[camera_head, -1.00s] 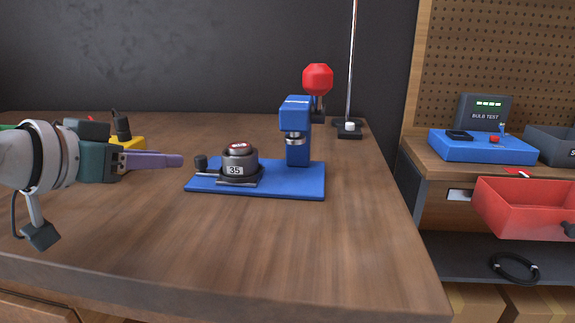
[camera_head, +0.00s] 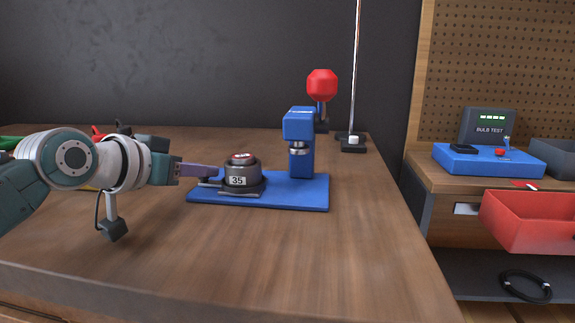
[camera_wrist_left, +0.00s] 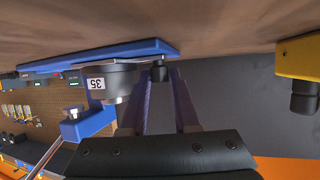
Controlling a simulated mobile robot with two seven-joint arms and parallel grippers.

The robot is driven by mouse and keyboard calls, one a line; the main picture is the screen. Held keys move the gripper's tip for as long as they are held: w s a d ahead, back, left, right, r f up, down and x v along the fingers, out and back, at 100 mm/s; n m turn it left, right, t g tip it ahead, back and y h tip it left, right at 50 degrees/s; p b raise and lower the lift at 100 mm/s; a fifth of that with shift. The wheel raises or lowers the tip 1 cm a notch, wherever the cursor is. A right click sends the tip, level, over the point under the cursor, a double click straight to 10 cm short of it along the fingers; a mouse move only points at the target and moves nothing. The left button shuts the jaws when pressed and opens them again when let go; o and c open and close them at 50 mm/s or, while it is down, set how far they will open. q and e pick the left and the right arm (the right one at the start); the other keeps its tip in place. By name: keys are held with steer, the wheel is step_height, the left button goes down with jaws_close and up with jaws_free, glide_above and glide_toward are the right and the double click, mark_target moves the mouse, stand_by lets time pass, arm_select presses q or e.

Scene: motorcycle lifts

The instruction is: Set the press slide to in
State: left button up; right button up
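The blue press (camera_head: 299,140) stands at the right end of its blue base plate (camera_head: 290,200). The slide carries a dark round holder marked 35 (camera_head: 238,180) with a red-topped part in it; it sits left of the press head, not under it. The slide's dark knob (camera_wrist_left: 159,72) shows in the left wrist view at my fingertips and is hidden behind the fingers in the head view. My left gripper (camera_head: 212,171) has its purple fingers apart, one on each side of the knob; contact is not clear. My right gripper is not in view.
A red knob (camera_head: 322,83) is on the press lever. A thin pole on a dark base (camera_head: 350,142) stands behind right. A yellow block (camera_wrist_left: 298,58) shows in the wrist view. A blue bulb tester (camera_head: 490,160) and red bin (camera_head: 525,220) are right. The front table is clear.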

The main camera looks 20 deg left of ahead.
arm_select(q)
jaws_close()
stand_by(1.1)
